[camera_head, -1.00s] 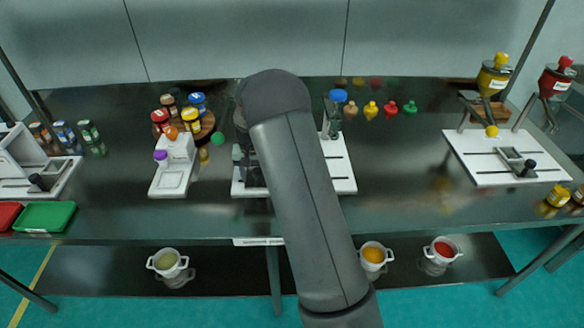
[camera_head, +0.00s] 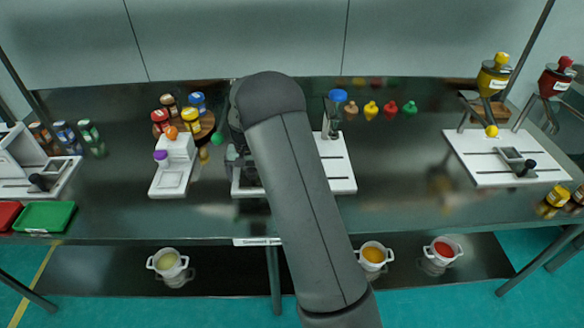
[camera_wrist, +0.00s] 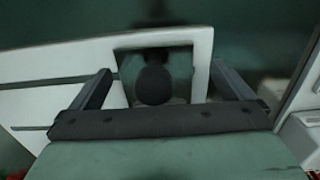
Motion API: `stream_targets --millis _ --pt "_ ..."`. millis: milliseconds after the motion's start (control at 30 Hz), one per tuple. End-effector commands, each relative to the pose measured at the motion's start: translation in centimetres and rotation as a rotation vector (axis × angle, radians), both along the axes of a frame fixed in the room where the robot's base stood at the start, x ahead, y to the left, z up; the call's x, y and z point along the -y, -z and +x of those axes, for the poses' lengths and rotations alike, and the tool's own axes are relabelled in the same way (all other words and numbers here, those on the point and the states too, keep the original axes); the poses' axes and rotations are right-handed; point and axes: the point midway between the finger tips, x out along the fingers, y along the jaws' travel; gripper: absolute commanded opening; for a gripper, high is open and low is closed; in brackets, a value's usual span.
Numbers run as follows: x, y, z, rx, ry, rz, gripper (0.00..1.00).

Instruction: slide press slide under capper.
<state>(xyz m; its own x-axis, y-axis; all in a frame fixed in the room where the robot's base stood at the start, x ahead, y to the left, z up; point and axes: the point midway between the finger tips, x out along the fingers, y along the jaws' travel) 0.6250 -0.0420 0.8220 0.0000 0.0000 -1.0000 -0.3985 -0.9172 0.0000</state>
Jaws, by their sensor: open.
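The centre station has a white slotted base (camera_head: 338,172), partly hidden behind my arm in the head view. In the wrist view, the slide shows as a pale square frame (camera_wrist: 203,62) on the white plate (camera_wrist: 55,65). A dark round knob (camera_wrist: 153,86) shows at the frame's opening. My gripper (camera_wrist: 160,80) is open, its fingers on either side of the knob with gaps visible. In the head view my gripper is mostly hidden beside the arm, over the left part of the base. I cannot clearly make out the capper.
A blue-topped item (camera_head: 337,97) stands at the base's back right. A white stand with a purple cap (camera_head: 161,155) is to the left, near several jars on a round wooden board. Another white slotted station (camera_head: 480,160) is at right. The table between is clear.

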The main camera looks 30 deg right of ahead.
Motion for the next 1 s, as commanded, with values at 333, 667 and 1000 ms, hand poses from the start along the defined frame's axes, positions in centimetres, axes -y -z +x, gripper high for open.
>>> stream_targets --millis 333,667,1000 --pt "0.0 -1.8 0.0 0.001 0.000 0.000 1.00" --pt "0.0 -5.2 0.0 0.001 0.000 0.000 1.00" --pt "-0.2 -8.9 0.2 0.010 -0.002 0.002 1.00"
